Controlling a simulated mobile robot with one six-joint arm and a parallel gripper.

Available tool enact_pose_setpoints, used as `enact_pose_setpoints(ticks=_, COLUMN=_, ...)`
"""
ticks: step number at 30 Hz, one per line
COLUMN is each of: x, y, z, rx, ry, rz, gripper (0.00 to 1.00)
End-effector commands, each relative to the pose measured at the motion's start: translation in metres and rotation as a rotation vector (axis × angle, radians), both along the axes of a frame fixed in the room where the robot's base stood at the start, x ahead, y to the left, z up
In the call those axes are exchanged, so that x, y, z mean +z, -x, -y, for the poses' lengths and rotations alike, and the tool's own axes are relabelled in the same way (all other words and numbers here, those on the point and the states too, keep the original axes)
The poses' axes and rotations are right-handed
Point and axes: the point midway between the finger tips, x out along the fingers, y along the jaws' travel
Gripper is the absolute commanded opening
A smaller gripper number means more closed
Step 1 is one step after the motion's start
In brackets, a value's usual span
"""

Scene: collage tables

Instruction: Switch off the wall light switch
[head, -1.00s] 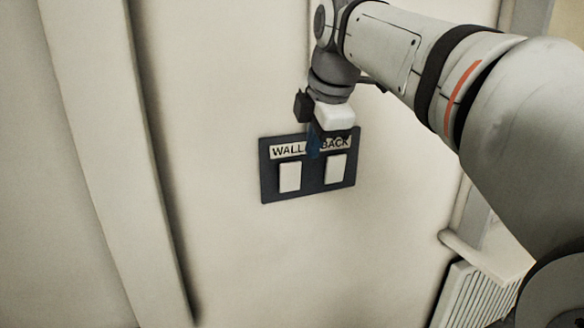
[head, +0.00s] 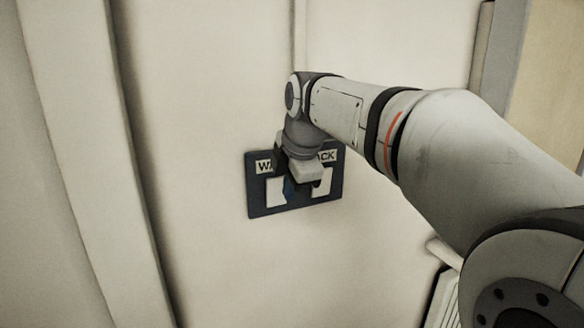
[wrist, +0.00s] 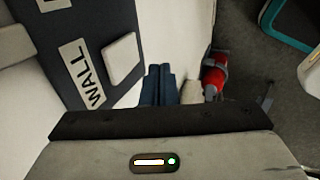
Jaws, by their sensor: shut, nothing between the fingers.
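A dark blue switch panel (head: 258,209) is on the pale wall, with two white rockers. The left rocker (head: 275,193) is under the label "WALL", partly covered by my gripper. The right rocker (head: 322,184) is under a label ending in "CK". In the wrist view the "WALL" label (wrist: 82,73) and its white rocker (wrist: 121,60) show clearly. My gripper (head: 289,190) is in front of the panel, between the rockers and nearer the left one. Its blue fingers (wrist: 158,82) are shut and empty, beside the WALL rocker. I cannot tell whether they touch it or which way it is tipped.
A vertical pale post (head: 95,150) stands left of the panel. A ribbed white radiator (head: 440,300) is at the lower right, partly behind my arm. In the wrist view a red cylinder (wrist: 214,76) and a teal-edged object (wrist: 285,30) lie beyond the fingers. The wall around the panel is bare.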

Motion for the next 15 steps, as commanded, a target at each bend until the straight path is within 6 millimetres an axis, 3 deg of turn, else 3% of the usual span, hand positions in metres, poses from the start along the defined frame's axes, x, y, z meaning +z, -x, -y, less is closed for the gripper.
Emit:
enact_pose_setpoints(ticks=2, x=-0.015, y=-0.006, z=-0.002, rx=0.0, ry=0.0, rz=-0.004, gripper=0.0)
enact_pose_setpoints(ticks=7, x=-0.006, y=-0.03, z=-0.011, rx=0.001, ry=0.0, rz=0.0, gripper=0.0)
enact_pose_setpoints(ticks=15, x=-0.006, y=-0.042, z=-0.015, rx=0.0, ry=0.0, rz=0.0, gripper=0.0)
